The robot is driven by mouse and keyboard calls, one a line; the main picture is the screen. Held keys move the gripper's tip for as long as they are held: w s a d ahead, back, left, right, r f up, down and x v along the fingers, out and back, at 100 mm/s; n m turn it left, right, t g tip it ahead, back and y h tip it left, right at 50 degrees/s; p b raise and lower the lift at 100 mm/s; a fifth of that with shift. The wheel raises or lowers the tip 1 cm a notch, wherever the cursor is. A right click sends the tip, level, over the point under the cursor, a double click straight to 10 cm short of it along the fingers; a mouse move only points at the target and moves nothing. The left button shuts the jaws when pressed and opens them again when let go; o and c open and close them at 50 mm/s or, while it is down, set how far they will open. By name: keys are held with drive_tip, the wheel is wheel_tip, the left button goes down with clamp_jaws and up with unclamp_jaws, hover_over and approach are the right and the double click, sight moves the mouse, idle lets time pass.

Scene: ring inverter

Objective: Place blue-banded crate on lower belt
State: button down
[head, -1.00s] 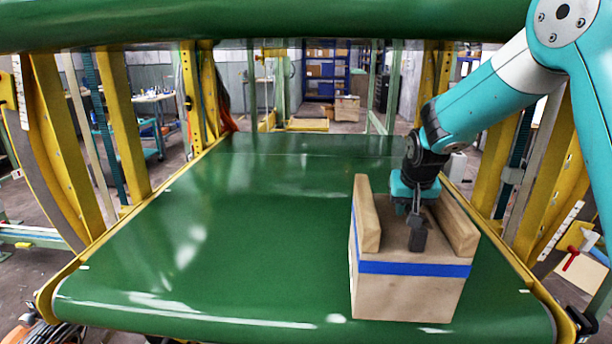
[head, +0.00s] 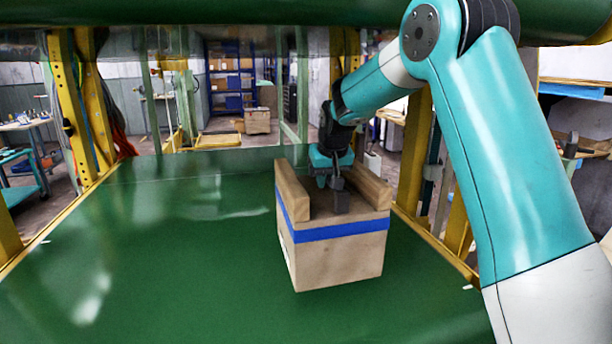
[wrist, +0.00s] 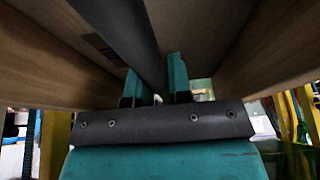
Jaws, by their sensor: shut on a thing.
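The blue-banded crate (head: 335,262) is a pale wooden box with two raised wooden rails on top and a blue band round its sides. It is upright over the right half of the green lower belt (head: 150,225). I cannot tell whether its base touches the belt or hangs just above it. My gripper (head: 341,190) is shut on the crate's dark handle between the two rails. In the wrist view, the teal fingers (wrist: 155,85) close round a dark bar (wrist: 120,25), with the wooden crate (wrist: 50,60) on both sides. The fingers' contact is partly hidden.
The green upper belt (head: 250,12) crosses overhead, close above my arm. Yellow frame posts (head: 78,105) stand on both sides of the lower belt. The belt's left half is clear. Shelves (head: 230,75) and benches stand farther back.

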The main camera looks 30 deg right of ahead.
wheel_tip(320, 180, down, 8)
drive_tip(key=p, duration=0.1)
drive_tip(key=shift+r, duration=0.2)
drive_tip(key=shift+f, duration=0.15)
drive_tip(key=c, duration=1.1)
unclamp_jaws()
drive_tip(key=shift+o, duration=0.2)
drive_tip(key=b+v, duration=0.1)
drive_tip(key=v, duration=1.1)
drive_tip(key=shift+s, duration=0.1)
drive_tip(key=n+y, duration=0.1)
drive_tip(key=n, duration=0.1)
hover_over(315, 216)
drive_tip(key=shift+r, duration=0.3)
drive_tip(key=s+a+n+g+y, duration=0.1)
drive_tip(key=s+a+n, duration=0.1)
drive_tip(key=s+a, duration=0.4)
drive_tip(key=s+a+f+n+g+y, duration=0.1)
drive_tip(key=s+a, duration=0.4)
drive_tip(key=s, duration=0.7)
drive_tip(key=s+a+f+n+g+y, duration=0.1)
drive_tip(key=s+a+n+g+y, duration=0.1)
drive_tip(key=s+a+n, duration=0.3)
drive_tip(key=s+a, duration=0.1)
drive_tip(key=s, duration=0.3)
drive_tip(key=shift+s+a, duration=0.25)
drive_tip(key=shift+a, duration=0.1)
drive_tip(key=shift+f, duration=0.1)
